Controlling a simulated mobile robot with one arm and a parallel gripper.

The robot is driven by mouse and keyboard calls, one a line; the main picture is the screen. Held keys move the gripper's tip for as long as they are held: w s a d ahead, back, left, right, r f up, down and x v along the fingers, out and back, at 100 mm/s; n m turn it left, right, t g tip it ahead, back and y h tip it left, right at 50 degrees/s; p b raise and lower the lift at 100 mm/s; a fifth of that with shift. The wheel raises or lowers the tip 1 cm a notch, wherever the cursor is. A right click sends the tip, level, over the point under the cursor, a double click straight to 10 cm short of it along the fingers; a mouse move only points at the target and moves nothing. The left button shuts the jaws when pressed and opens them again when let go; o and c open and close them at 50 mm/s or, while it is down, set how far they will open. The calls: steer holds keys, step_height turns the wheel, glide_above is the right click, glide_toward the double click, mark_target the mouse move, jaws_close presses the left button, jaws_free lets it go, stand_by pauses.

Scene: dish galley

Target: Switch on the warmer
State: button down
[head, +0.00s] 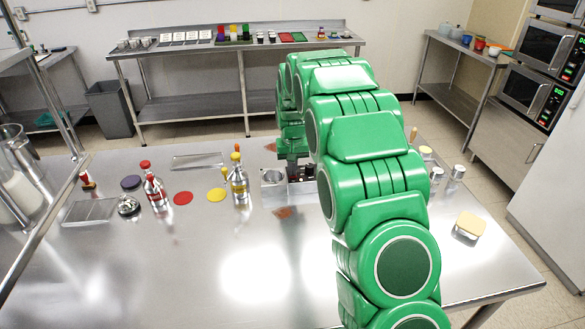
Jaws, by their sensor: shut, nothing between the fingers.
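A small boxy metal unit (273,197) with a round opening on its top stands on the steel table (250,275), under the end of my arm. It looks like the warmer. Small dark and red parts show at its right side, partly hidden by my arm, and I cannot make out a switch or its setting. My gripper (292,170) points down at the unit's back edge, fingers shut and empty. I cannot tell whether the fingertips touch it.
Left of the unit stand a yellow-topped bottle (238,182), a red-topped bottle (154,188), and red (183,198) and yellow (217,195) discs. A cream-lidded container (469,225) and shakers (456,178) stand to the right. The front left of the table is clear.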

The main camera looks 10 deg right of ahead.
steer(key=shift+w+f, duration=0.25)
steer(key=shift+f, duration=0.45)
steer(key=shift+w+f, duration=0.15)
steer(key=shift+w, duration=0.15)
steer(key=shift+r, duration=0.35)
step_height(320, 180, up, 15)
steer(key=s, duration=0.1)
